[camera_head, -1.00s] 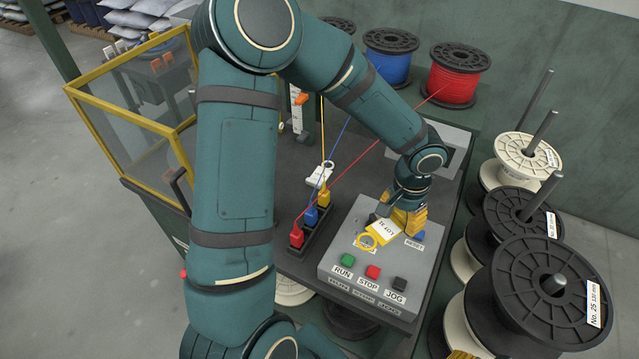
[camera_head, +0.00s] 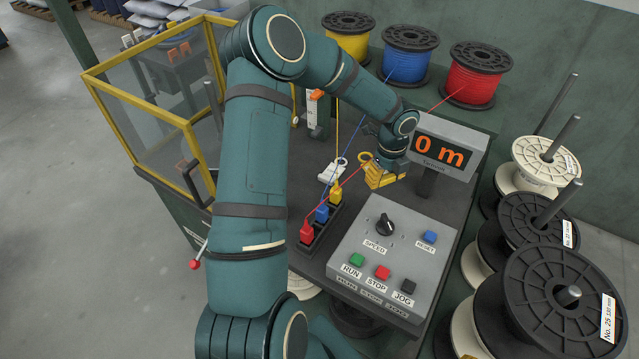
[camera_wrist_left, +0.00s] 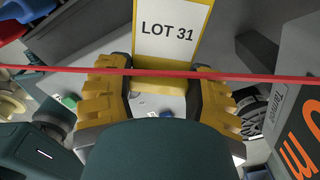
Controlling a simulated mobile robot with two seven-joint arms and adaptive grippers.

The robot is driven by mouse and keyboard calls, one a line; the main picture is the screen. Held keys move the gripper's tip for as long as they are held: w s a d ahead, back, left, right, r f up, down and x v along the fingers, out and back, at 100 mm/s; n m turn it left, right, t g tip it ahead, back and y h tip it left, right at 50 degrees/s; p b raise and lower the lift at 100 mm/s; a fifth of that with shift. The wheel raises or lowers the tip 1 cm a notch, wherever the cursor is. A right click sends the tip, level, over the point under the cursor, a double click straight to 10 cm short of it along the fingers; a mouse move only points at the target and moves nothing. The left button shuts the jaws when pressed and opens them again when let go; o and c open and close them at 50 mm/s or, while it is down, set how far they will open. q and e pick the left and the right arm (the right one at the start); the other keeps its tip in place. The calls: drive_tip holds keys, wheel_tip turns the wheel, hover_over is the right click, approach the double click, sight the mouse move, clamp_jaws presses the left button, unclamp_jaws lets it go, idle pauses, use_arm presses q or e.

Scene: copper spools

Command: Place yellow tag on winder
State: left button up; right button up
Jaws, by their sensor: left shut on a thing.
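My left gripper (camera_head: 380,176) is shut on the yellow tag, above the dark bench just behind the control box and left of the display. In the left wrist view the tag (camera_wrist_left: 172,30) is a white plate with a yellow border reading LOT 31, between the yellow fingers (camera_wrist_left: 160,95). The winder's control box (camera_head: 375,270) has a speed knob and RUN, STOP, JOG and RESET buttons. My right gripper is out of view.
The display (camera_head: 440,150) reads 0 m. A red wire (camera_wrist_left: 60,69) crosses close to the gripper. Blue and yellow wires run to small coloured blocks (camera_head: 321,215). A white clip-like piece (camera_head: 331,172) lies nearby. A yellow-framed guard (camera_head: 160,115) stands left; spools (camera_head: 545,280) stand right.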

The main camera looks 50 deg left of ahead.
sight(351, 191)
use_arm(q)
drive_tip(key=a+f+m, duration=0.4)
drive_tip(key=a+m, duration=0.7)
wheel_tip(351, 191, down, 10)
drive_tip(key=shift+r+b, duration=0.1)
drive_tip(key=shift+b, duration=1.05)
drive_tip(key=shift+d, duration=0.1)
drive_tip(key=o, duration=0.9)
drive_tip(key=shift+o, duration=0.2)
wheel_tip(351, 191, up, 12)
drive_tip(key=p, duration=0.2)
drive_tip(key=shift+p, duration=0.35)
